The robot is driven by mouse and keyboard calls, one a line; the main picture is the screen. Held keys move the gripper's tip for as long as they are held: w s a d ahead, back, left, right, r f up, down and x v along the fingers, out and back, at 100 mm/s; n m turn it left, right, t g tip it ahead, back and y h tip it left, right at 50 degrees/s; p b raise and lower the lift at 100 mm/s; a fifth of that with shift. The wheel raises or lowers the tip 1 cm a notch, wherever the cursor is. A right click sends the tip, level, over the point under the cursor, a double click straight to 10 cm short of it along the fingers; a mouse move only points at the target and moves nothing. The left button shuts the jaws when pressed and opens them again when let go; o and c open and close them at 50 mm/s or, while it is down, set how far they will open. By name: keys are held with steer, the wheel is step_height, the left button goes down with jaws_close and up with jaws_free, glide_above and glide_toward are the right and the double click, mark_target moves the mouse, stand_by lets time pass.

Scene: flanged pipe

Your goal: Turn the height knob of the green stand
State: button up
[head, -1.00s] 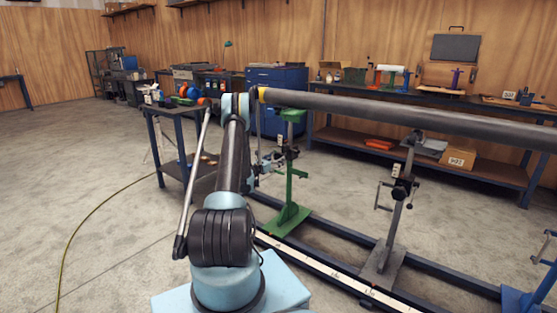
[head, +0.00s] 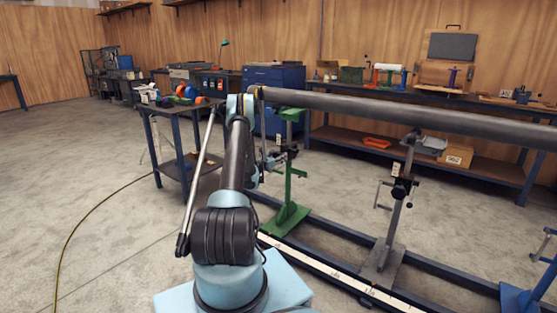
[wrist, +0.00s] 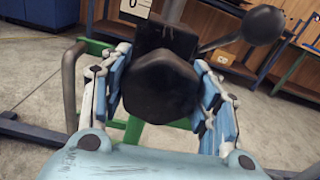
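My gripper (wrist: 163,92) has one blue-padded finger on each side of the knob. The pads appear to touch its sides, with no clear gap. In the head view my gripper (head: 272,161) is small and partly hidden by my arm.
A lever with a black ball end (wrist: 263,24) sticks out to the right, close to the knob. A grey stand (head: 391,215) holds the pipe further right. A dark floor rail (head: 330,238) runs beneath the stands. A small table (head: 171,112) with coloured parts stands left.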

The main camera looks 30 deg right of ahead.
steer(key=shift+w+a+n, duration=0.1)
steer(key=shift+n, duration=0.2)
steer(key=n, duration=0.2)
steer(key=shift+w+n, duration=0.1)
steer(key=shift+n, duration=0.2)
steer(key=n, duration=0.4)
steer(key=shift+a+n, duration=0.1)
steer(key=shift+n, duration=0.2)
steer(key=n, duration=0.4)
steer(key=shift+w, duration=0.15)
steer(key=shift+a+n, duration=0.1)
steer(key=shift+n, duration=1.6)
steer(key=shift+f, duration=0.1)
steer(key=o, duration=1.1)
